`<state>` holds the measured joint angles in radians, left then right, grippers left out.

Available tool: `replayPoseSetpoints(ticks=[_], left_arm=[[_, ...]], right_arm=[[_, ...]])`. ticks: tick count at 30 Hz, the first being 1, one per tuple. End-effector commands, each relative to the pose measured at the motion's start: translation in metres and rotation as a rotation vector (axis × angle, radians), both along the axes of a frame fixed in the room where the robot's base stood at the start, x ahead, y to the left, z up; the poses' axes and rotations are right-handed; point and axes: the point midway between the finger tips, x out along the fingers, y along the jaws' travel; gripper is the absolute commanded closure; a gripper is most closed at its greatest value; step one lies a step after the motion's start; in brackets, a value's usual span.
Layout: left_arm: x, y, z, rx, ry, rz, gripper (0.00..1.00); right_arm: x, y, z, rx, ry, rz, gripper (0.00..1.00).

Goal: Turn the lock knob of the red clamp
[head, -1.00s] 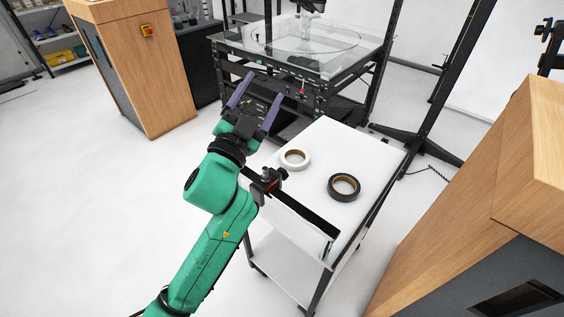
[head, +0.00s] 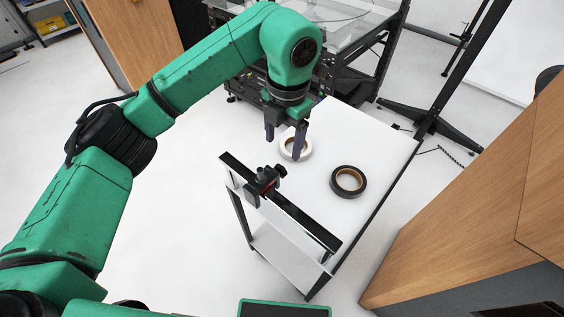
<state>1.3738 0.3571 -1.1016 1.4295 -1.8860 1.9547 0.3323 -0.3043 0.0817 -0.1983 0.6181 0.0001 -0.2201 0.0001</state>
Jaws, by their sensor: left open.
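The red clamp (head: 267,186) sits on the black rail (head: 290,209) along the near left edge of the white cart. It looks mostly dark with a little red, and its lock knob is too small to make out clearly. My left gripper (head: 284,148) is open and empty, with its two purple fingers pointing down. It hangs beyond the clamp in the picture, near the white tape roll, apart from the clamp. My right gripper is not in view.
A white tape roll (head: 297,149), partly hidden by a finger, and a black tape roll (head: 348,181) lie on the white cart top (head: 375,150). A glass-topped turntable table (head: 350,40) stands behind. A wooden cabinet (head: 480,190) stands at right.

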Motion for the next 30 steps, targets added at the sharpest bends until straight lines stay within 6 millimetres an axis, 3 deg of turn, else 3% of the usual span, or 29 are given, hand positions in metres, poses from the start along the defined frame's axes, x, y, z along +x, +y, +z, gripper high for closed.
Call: replayPoseSetpoints(ticks=[6,10,15,21,27,30], left_arm=[[0.001,0.003,-0.056,-0.001,0.006,-0.002,0.23],[0.002,0.003,-0.081,-0.003,0.004,-0.003,0.23],[0.003,0.004,-0.096,-0.004,0.001,-0.004,0.23],[0.003,0.003,-0.096,-0.005,0.000,-0.004,0.23],[0.003,0.003,-0.096,-0.005,0.000,-0.004,1.00],[0.003,0.003,-0.096,-0.006,0.001,-0.004,1.00]], right_arm=[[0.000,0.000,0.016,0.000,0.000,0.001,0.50],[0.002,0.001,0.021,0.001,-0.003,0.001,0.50],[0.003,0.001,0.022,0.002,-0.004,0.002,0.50],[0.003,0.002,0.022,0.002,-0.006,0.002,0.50],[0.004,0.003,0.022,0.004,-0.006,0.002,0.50],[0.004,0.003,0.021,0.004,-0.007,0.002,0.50]])
